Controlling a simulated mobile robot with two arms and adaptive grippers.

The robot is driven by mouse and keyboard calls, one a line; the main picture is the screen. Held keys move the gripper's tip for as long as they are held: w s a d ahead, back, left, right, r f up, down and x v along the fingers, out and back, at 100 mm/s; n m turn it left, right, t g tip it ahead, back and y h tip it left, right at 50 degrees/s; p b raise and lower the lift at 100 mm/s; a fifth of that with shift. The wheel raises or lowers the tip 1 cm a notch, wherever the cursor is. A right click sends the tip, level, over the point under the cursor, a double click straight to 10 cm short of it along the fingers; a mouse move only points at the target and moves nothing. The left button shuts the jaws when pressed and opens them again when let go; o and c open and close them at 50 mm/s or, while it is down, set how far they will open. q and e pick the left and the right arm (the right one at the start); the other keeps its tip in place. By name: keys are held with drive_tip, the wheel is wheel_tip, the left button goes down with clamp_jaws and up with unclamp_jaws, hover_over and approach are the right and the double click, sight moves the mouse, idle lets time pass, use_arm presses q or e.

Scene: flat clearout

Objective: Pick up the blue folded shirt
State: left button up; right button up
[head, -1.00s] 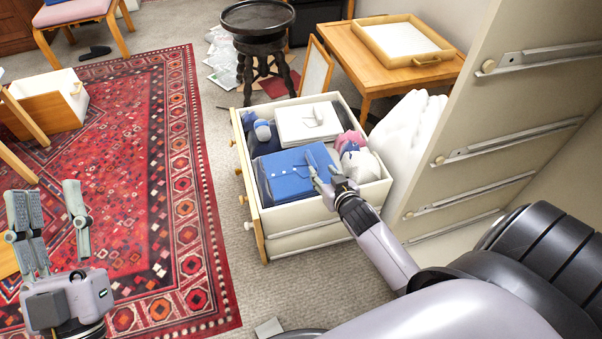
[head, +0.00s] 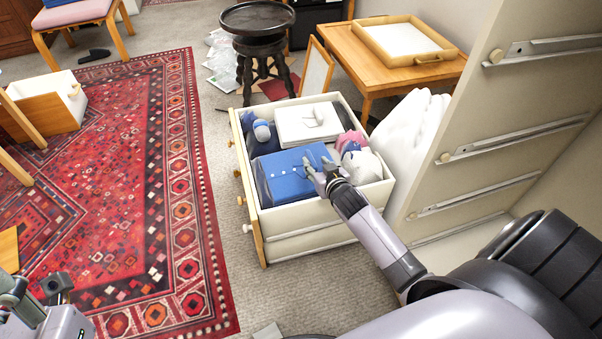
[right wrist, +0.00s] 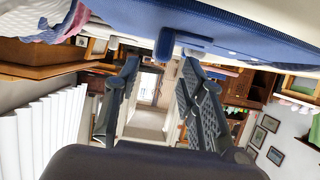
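The blue folded shirt (head: 287,178) lies flat near the front of the pulled-out drawer (head: 300,218), with small white buttons along it. My right gripper (head: 318,170) is over the shirt's right part and hides some of it. In the right wrist view its fingers (right wrist: 157,90) are spread, with the blue cloth (right wrist: 255,28) across the top of the picture and a blue flap near the gap. I cannot tell whether the fingers touch the shirt. My left gripper (head: 36,290) is at the lower left, partly cut off, fingers apart.
The drawer also holds white folded items (head: 308,122), a blue-and-grey bundle (head: 262,131) and a white soft item (head: 361,165). The cream cabinet (head: 480,120) stands close on the right. A dark stool (head: 257,18) and wooden table (head: 385,75) are behind.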

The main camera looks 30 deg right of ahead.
sight(312, 160)
drive_tip(key=shift+w+d+f+b, duration=0.2)
drive_tip(key=shift+w+f+b, duration=0.25)
drive_tip(key=shift+w, duration=0.15)
drive_tip(key=shift+w+d+f+b, duration=0.15)
drive_tip(key=shift+w+f+b, duration=0.3)
drive_tip(key=shift+w, duration=0.6)
drive_tip(key=shift+c, duration=0.4)
clamp_jaws()
